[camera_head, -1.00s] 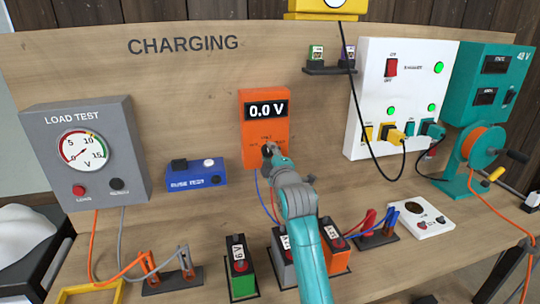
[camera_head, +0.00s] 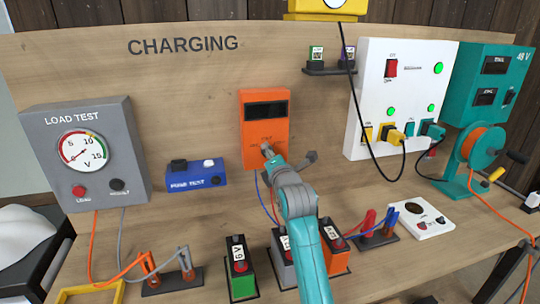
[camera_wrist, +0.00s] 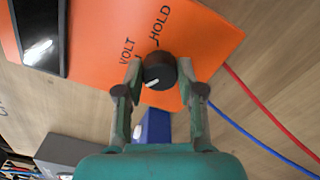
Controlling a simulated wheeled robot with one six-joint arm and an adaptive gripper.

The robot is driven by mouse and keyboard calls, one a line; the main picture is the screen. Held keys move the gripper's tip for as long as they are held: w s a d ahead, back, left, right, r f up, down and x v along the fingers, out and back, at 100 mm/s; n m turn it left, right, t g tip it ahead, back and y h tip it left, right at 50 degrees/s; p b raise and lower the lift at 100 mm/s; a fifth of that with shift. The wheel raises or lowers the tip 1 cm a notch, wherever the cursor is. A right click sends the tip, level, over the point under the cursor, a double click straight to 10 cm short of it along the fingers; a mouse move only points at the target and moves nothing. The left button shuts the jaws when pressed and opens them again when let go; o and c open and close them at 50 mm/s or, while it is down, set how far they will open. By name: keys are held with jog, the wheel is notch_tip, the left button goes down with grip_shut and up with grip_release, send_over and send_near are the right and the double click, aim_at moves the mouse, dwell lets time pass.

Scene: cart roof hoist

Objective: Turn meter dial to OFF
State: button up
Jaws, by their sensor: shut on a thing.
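The orange meter (camera_head: 265,130) is mounted on the wooden back panel in the head view, and its display (camera_head: 266,110) is dark and blank. In the wrist view the meter face (camera_wrist: 196,38) shows the words VOLT and HOLD; no OFF label can be read there. The black round dial (camera_wrist: 159,71) has a light pointer mark on its lower left side. My gripper (camera_wrist: 160,78) is shut on the dial, with one finger on each side of it. In the head view my gripper (camera_head: 268,151) covers the dial.
A blue fuse test box (camera_head: 196,178) stands left of the meter. The white charging panel (camera_head: 400,95) is to the right. Several batteries, including a green one (camera_head: 240,268), stand on the bench below my arm. Red and blue leads (camera_wrist: 265,120) hang from the meter.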

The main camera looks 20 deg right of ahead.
jog(key=shift+n, duration=0.4)
jog(key=o, duration=1.1)
jog(key=shift+o, duration=0.2)
jog(key=s, duration=1.2)
